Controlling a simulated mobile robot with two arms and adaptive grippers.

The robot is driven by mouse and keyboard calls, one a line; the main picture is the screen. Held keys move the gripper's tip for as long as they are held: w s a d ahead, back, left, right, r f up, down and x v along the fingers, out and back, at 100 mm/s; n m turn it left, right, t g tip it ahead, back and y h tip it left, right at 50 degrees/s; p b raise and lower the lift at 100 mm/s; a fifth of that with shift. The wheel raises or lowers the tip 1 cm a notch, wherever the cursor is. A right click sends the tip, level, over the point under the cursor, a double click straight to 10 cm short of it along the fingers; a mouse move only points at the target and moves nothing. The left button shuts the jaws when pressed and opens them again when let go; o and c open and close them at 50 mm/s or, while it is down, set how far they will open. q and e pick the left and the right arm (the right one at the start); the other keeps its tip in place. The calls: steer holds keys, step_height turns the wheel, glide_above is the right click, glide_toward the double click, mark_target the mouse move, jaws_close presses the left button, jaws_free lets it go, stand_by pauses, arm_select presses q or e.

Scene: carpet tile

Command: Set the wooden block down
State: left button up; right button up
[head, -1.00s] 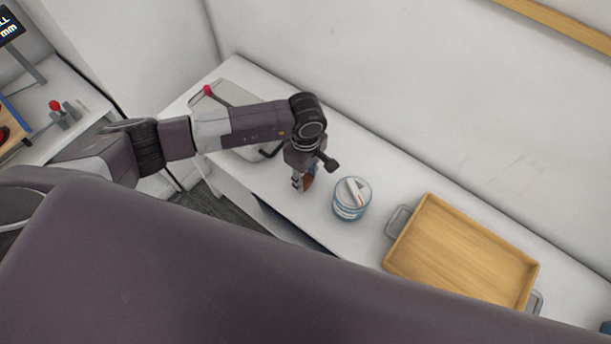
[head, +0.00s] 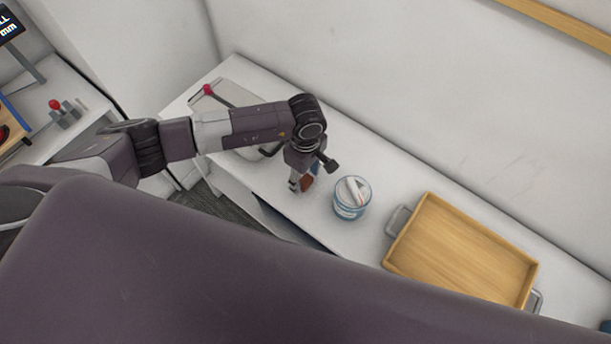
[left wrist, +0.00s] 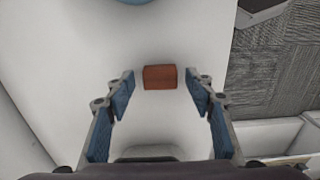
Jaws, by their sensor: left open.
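The wooden block (left wrist: 160,77) is a small reddish-brown piece on the white table in the left wrist view. It lies between the open fingers, with a gap on each side. In the head view the block (head: 307,184) shows only partly, beside the fingers. My left gripper (head: 301,181) points down over the table and is open around the block, with blue pads on its fingers. My right gripper is not in view.
A wooden tray (head: 462,255) with metal handles lies further right. A pale device with a red knob (head: 208,89) is behind the arm. The table's front edge is close.

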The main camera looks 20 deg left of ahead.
mark_target(306, 180)
arm_select(q)
step_height(306, 180, up, 12)
steer(key=b, duration=0.2)
stand_by(0.5)
